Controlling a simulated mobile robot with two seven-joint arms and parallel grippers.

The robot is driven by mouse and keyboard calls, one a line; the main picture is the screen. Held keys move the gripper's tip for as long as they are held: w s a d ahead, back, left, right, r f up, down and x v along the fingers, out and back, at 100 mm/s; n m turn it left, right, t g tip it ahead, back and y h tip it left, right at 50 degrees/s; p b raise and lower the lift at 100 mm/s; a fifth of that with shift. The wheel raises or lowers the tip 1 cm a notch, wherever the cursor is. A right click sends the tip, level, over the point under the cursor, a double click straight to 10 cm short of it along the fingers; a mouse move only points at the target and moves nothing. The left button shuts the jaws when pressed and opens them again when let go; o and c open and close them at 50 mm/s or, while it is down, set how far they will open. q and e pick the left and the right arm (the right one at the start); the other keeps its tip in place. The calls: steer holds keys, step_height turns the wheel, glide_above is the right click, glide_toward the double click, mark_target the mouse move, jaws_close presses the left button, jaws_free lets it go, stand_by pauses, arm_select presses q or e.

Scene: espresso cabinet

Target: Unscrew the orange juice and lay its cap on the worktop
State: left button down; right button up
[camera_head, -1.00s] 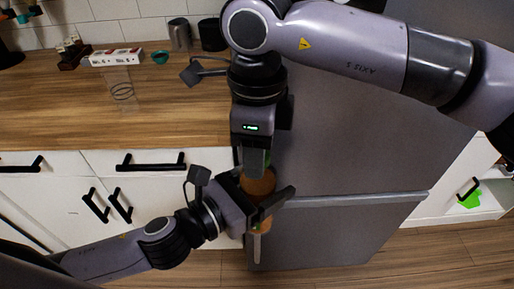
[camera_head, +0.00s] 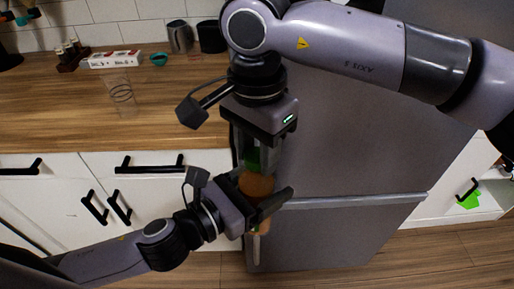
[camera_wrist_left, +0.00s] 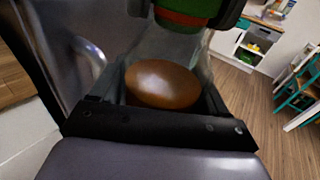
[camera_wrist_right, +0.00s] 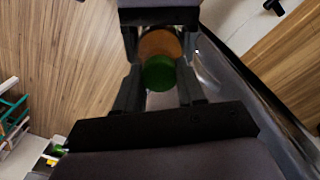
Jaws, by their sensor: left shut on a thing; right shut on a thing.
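The orange juice (camera_head: 257,187) is a clear bottle, upright in front of the fridge, with orange liquid inside. My left gripper (camera_head: 264,207) is shut around its body. The juice surface shows in the left wrist view (camera_wrist_left: 162,84). The green cap (camera_head: 253,160) is at the top of the bottle, and it also shows in the left wrist view (camera_wrist_left: 188,10) and the right wrist view (camera_wrist_right: 158,73). My right gripper (camera_head: 252,152) points down from above and is shut on the cap. I cannot tell whether the cap is still on the threads.
The wooden worktop (camera_head: 60,110) is to the left, with its front area clear. A clear glass (camera_head: 121,92), a white box (camera_head: 115,58), a teal bowl (camera_head: 159,59) and dark cups stand further back. The grey fridge (camera_head: 340,140) is close behind the grippers.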

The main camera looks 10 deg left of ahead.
steer(key=o, duration=1.1)
steer(key=shift+w+d, duration=0.1)
steer(key=shift+w, duration=0.1)
steer(key=shift+c, duration=0.2)
steer(key=shift+o, duration=0.5)
steer(key=shift+s, duration=0.1)
